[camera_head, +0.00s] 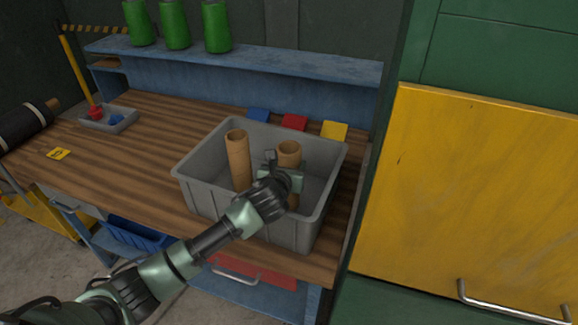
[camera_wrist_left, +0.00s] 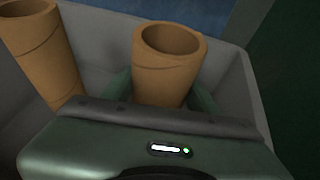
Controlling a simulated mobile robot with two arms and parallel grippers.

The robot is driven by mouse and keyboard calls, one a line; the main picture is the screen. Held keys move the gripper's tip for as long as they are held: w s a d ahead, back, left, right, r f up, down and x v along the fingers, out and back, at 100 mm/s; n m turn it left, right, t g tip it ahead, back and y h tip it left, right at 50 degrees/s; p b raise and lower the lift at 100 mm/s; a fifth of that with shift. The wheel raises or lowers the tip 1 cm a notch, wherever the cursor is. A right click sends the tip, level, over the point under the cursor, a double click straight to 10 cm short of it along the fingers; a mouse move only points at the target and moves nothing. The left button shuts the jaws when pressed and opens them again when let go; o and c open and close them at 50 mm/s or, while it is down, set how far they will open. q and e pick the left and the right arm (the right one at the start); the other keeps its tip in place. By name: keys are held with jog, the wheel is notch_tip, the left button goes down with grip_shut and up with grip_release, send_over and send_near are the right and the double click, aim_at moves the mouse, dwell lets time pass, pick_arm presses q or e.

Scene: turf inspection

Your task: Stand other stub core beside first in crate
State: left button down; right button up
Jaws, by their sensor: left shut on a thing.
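A grey crate (camera_head: 325,195) stands on the wooden bench. One brown cardboard stub core (camera_head: 238,158) stands in its left part, leaning slightly; it also shows at the left of the left wrist view (camera_wrist_left: 42,50). The other stub core (camera_head: 289,152) is upright in the crate to the right of the first, with a gap between them. My left gripper (camera_head: 282,178) reaches over the crate's front wall and is shut on this second core, which also shows in the left wrist view (camera_wrist_left: 165,75). The core's lower end is hidden, so I cannot tell whether it touches the crate floor.
Blue (camera_head: 258,115), red (camera_head: 294,122) and yellow (camera_head: 334,131) cards lie behind the crate. A small grey tray (camera_head: 108,119) is at the bench's left. A yellow cabinet door (camera_head: 470,195) rises at the right.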

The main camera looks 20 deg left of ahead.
pick_arm(q)
jog(key=shift+f, duration=0.1)
pick_arm(e)
jog(key=shift+a, duration=0.4)
pick_arm(q)
jog(key=shift+f, duration=0.15)
jog(key=shift+c, duration=2.2)
grip_release()
pick_arm(e)
jog(key=shift+d, duration=0.1)
jog(key=shift+d, duration=0.15)
pick_arm(q)
jog(key=v, duration=1.2)
pick_arm(e)
jog(key=shift+s+d+f, duration=0.1)
jog(key=shift+f, duration=0.1)
